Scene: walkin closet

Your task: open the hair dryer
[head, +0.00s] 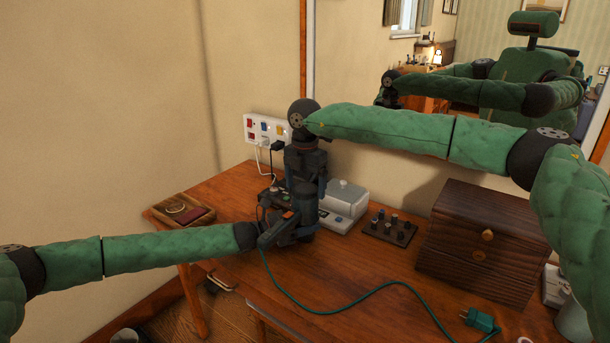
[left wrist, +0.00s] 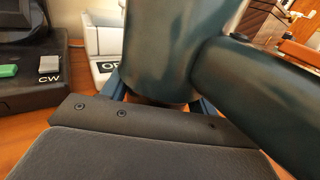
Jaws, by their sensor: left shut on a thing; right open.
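The hair dryer shows in the left wrist view as a dark teal barrel (left wrist: 160,50) with a thick handle (left wrist: 255,90) slanting to the lower right. In the head view it is mostly hidden behind my grippers. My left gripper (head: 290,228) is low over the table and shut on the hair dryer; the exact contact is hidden. My right gripper (head: 306,192) points down from above, open, close to the hair dryer and just above my left gripper. I cannot tell whether it touches. A teal cord (head: 375,289) runs right to a teal plug (head: 480,320) on the table.
A wall outlet strip (head: 266,130) with plugged cords is behind. A white-and-grey device (head: 345,203) and a black control box (left wrist: 30,80) stand close by. A wooden tray (head: 182,209) is left, a knobbed board (head: 389,228) and wooden box (head: 482,240) right. The front middle is clear except for the cord.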

